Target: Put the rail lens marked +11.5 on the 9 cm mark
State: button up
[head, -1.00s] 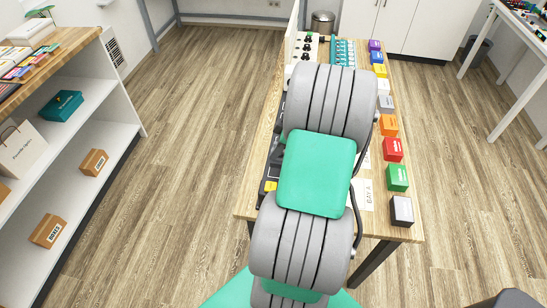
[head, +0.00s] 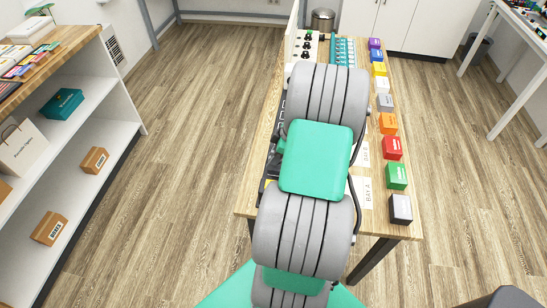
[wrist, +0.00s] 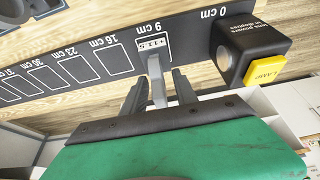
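The rail lens marked +11.5 (wrist: 157,82) shows in the wrist view as a pale grey upright piece with a white label at its far end. It stands at the box beside the 9 cm mark (wrist: 146,28) on the dark rail (wrist: 112,52), whose print appears upside down. My gripper (wrist: 158,88) has one dark finger on each side of the lens, with narrow gaps visible, so it looks open around it. Whether the lens is fully seated cannot be told. In the head view my arm hides the gripper, the lens and most of the rail.
A black box (wrist: 239,42) with a yellow LAMP block (wrist: 265,70) stands at the rail's 0 cm end, close to the gripper. Empty marked boxes run left. In the head view several coloured blocks, including a red one (head: 392,148), line the table's right edge.

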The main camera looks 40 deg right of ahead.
jog(key=b+v, duration=0.1)
jog(key=v, duration=1.1)
jog(key=w+a+r+m+h, duration=0.1)
jog(key=w+a+r+m, duration=0.15)
jog(key=a, duration=0.65)
jog(key=w+a+r+m+h, duration=0.1)
jog(key=w+a+r, duration=0.15)
jog(key=a, duration=0.65)
jog(key=s+a+m, duration=0.2)
jog(key=s+a, duration=0.1)
jog(key=a, duration=0.3)
jog(key=s+a+r+m, duration=0.1)
jog(key=s+a+m, duration=0.1)
jog(key=a, duration=0.4)
jog(key=shift+s+a+r+h, duration=0.25)
jog(key=shift+s+h, duration=0.15)
jog(key=shift+s, duration=0.5)
jog(key=shift+d, duration=0.1)
